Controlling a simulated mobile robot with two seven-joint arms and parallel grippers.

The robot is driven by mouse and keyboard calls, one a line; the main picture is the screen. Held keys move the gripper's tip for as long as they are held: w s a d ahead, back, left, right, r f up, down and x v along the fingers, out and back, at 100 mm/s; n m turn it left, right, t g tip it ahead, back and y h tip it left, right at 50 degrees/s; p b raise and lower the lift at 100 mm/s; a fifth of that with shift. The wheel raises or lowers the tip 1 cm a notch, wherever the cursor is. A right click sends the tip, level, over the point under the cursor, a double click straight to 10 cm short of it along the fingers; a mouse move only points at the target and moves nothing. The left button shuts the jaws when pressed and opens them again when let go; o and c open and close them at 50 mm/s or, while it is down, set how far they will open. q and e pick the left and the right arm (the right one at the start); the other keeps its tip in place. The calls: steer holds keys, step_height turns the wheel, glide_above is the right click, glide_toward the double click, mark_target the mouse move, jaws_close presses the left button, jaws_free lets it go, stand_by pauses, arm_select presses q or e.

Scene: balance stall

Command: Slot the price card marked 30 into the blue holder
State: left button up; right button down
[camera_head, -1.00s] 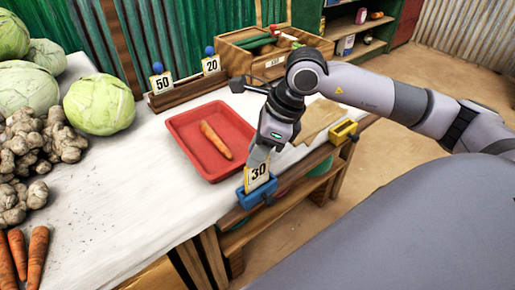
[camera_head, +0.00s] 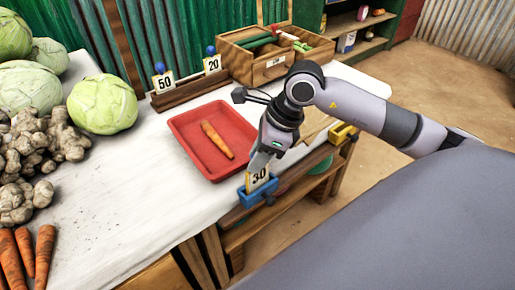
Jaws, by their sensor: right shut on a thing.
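The price card marked 30 (camera_head: 259,178) stands upright at the blue holder (camera_head: 257,194) on the front edge of the table, its lower edge down in or just behind the holder's front; I cannot tell how deep it sits. My right gripper (camera_head: 259,163) is shut on the card's top from above, and its fingers hide the card's upper part. My left gripper is not in view.
A red tray (camera_head: 190,152) with a carrot (camera_head: 217,139) lies just left of my right gripper. A yellow holder (camera_head: 341,133) sits further right on the edge. Cards 50 (camera_head: 164,83) and 20 (camera_head: 213,65) stand in a wooden rack (camera_head: 190,91). Cabbages, ginger and carrots fill the left.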

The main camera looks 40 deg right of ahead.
stand_by(0.4)
steer(key=c, duration=0.8)
jaws_free()
steer(key=o, duration=0.6)
steer(key=shift+c, duration=0.2)
steer(key=shift+r+p, duration=2.3)
steer(key=shift+r, duration=1.2)
